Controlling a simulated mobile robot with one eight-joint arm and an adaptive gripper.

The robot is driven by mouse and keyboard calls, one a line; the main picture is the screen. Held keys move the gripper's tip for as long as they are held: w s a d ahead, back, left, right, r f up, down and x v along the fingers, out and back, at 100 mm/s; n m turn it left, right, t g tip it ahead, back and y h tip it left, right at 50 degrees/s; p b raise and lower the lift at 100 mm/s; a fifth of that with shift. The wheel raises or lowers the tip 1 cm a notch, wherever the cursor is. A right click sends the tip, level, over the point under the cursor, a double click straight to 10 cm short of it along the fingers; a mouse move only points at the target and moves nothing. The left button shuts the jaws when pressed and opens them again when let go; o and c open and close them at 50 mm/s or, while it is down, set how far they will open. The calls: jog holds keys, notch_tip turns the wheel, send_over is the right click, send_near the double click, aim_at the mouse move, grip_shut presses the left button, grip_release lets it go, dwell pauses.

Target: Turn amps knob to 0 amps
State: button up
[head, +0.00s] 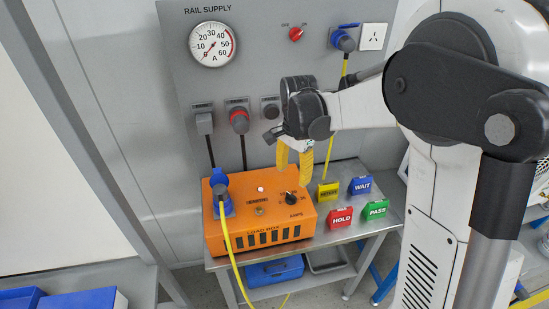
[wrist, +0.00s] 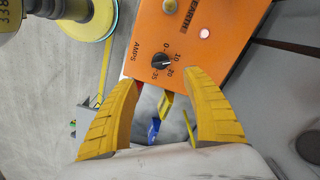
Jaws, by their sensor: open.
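The amps knob (head: 291,198) is a small black dial on the right of the top of the orange load box (head: 248,240). In the wrist view the knob (wrist: 160,62) has a scale marked 0, 10, 20 and 35. Its white mark appears to point to the 10 and 20 side; the exact setting is hard to tell. My gripper (head: 293,172) has yellow fingers and is open and empty, hanging just above the knob. In the wrist view the gripper (wrist: 162,80) has its fingertips spread to either side of the knob, apart from it.
A blue plug (head: 219,186) with a yellow cable stands on the box's left. Several coloured signs, including the red HOLD sign (head: 341,218), stand right of the box on the metal bench (head: 330,239). The grey rail supply panel (head: 255,75) with a round ammeter (head: 213,45) rises behind.

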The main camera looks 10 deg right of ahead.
aim_at(292, 195)
jog(key=shift+w+f, duration=0.25)
jog(key=shift+w, duration=0.1)
jog(key=f+b, duration=0.1)
jog(key=f, duration=0.2)
jog(key=f+b, duration=0.1)
jog(key=f, duration=0.3)
jog(key=f+b, duration=0.1)
jog(key=f, duration=0.2)
jog(key=shift+s+f, duration=0.2)
jog(key=shift+s, duration=0.05)
jog(key=c, duration=1.2)
jog(key=n+b, duration=0.1)
jog(key=n, duration=1)
jog(key=shift+n, duration=0.3)
jog(key=shift+b, duration=0.3)
